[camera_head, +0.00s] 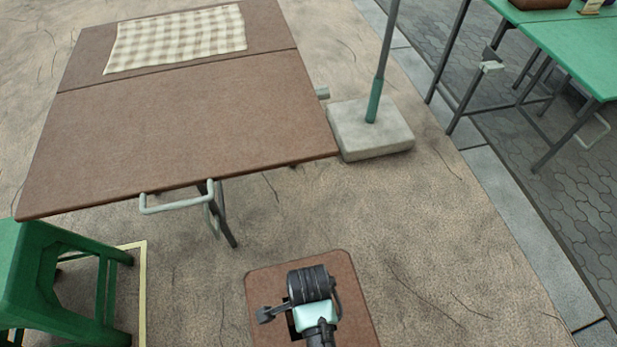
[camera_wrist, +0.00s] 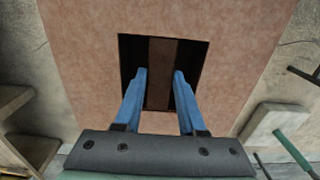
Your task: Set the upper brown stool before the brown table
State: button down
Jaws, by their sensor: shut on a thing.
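The brown stool (camera_head: 262,292) shows its square seat at the bottom centre of the head view, partly hidden by my arm. My gripper (camera_head: 312,298) is over the middle of this seat. In the wrist view, the fingers of my gripper (camera_wrist: 160,78) reach into the square opening of the stool seat (camera_wrist: 90,50) and are shut on the stool, with a dark bar between them. The stool's legs are hidden. The brown table (camera_head: 200,120) stands beyond the stool, up and to the left, with bare ground showing between them.
A checked cloth (camera_head: 175,38) lies on the table's far part. A green stool (camera_head: 60,275) stands at lower left beside a pale yellow ground outline (camera_head: 143,300). A pole base (camera_head: 372,142) sits by the table's right corner. Green tables (camera_head: 580,45) stand far right. Ground right of the stool is clear.

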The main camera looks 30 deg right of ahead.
jog(key=shift+w+f+b, duration=0.1)
jog(key=shift+f+b, duration=0.7)
jog(key=shift+f, duration=1.2)
jog(key=shift+c, duration=2.4)
grip_release()
notch_tip(320, 180, up, 12)
jog(key=p, duration=0.4)
jog(key=shift+p, duration=0.4)
